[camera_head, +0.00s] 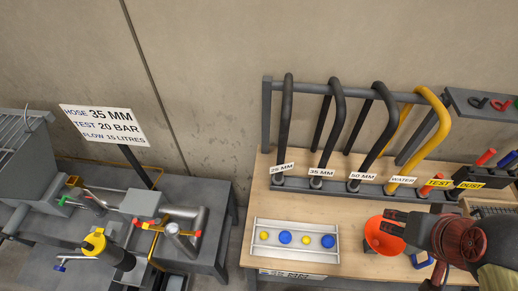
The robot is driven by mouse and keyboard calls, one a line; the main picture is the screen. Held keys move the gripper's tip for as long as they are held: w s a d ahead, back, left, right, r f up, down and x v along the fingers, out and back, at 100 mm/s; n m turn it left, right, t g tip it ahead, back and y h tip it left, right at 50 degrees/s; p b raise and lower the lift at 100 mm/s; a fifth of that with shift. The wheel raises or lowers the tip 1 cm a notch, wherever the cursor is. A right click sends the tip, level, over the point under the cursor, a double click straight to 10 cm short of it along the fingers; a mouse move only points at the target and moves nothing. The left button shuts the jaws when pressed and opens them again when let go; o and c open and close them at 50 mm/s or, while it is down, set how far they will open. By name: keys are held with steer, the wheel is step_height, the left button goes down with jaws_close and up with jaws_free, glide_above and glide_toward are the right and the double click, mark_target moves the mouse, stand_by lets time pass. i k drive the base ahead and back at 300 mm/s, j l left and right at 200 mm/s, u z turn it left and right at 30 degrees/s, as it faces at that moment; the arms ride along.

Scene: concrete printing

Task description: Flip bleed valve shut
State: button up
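The pipe rig stands on the dark grey bench at the left. It carries several small coloured valve handles: a red-and-yellow lever (160,228), a blue lever (62,264) and a green-tipped one (66,201). A black cylinder with a yellow cap (97,243) stands at its front. I cannot tell which handle is the bleed valve, nor whether it is shut. My gripper (388,222) is at the right, over the wooden bench and beside an orange bowl, far from the rig. Its dark fingers point left; their gap is unclear and I see nothing held.
A sign (104,125) reads hose 35 MM, test 20 bar. The wooden bench (340,205) bears a rack of black hoses and a yellow hose (432,128), a tray (275,253) of blue and yellow balls, and an orange bowl (378,240). A gap separates the benches.

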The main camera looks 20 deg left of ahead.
mark_target(158, 222)
steer(key=l+u, duration=0.15)
steer(key=u, duration=2.3)
steer(key=i+j+z, duration=0.1)
steer(key=i+j, duration=0.75)
